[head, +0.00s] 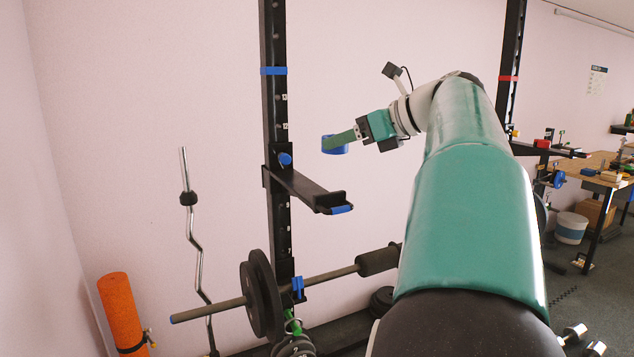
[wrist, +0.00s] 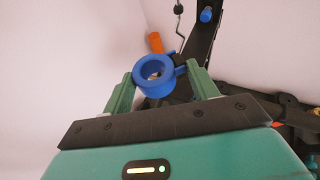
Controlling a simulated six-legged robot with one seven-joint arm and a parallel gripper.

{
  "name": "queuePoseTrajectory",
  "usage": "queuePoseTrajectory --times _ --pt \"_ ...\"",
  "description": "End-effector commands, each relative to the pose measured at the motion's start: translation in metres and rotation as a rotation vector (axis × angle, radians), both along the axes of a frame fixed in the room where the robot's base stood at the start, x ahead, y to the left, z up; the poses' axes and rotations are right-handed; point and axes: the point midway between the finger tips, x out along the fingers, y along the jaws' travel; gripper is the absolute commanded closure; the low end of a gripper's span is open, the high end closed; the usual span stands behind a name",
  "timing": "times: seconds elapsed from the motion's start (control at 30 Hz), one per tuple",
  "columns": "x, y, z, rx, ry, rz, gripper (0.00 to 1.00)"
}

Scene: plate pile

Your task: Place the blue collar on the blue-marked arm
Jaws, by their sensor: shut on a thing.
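The blue collar (head: 335,147) is a ring held between the green fingers of my gripper (head: 343,139), above and to the right of the blue-marked arm in the head view. In the wrist view the collar (wrist: 154,75) sits between the fingertips of my gripper (wrist: 160,80), its hole visible. The blue-marked arm (head: 308,187) is a black bar with a blue tip, sticking out from the rack's left upright, which bears a blue band. The collar is apart from the arm. The arm's end shows partly hidden behind the collar and finger in the wrist view.
The black left upright (head: 275,110) stands near the pink wall. A barbell with plates (head: 262,295) lies below the arm. A red-banded upright (head: 511,60) is to the right, a workbench (head: 600,178) beyond. An orange roll (head: 122,312) and a bent bar (head: 193,235) stand left.

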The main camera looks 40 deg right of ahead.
Motion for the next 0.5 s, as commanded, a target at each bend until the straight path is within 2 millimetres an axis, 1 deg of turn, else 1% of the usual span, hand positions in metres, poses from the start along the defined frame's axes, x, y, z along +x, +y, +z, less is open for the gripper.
queuePoseTrajectory --times 0.03,0.2,0.3,0.4,0.5 --pt "0.012 -0.003 -0.006 0.002 0.001 0.003 0.66" --pt "0.047 -0.013 -0.025 0.002 0.001 0.003 0.66" --pt "0.061 -0.015 -0.042 0.003 0.001 0.003 0.66" --pt "0.071 -0.018 -0.053 0.000 -0.001 0.003 0.66" --pt "0.077 -0.019 -0.059 0.000 -0.001 0.001 0.66"
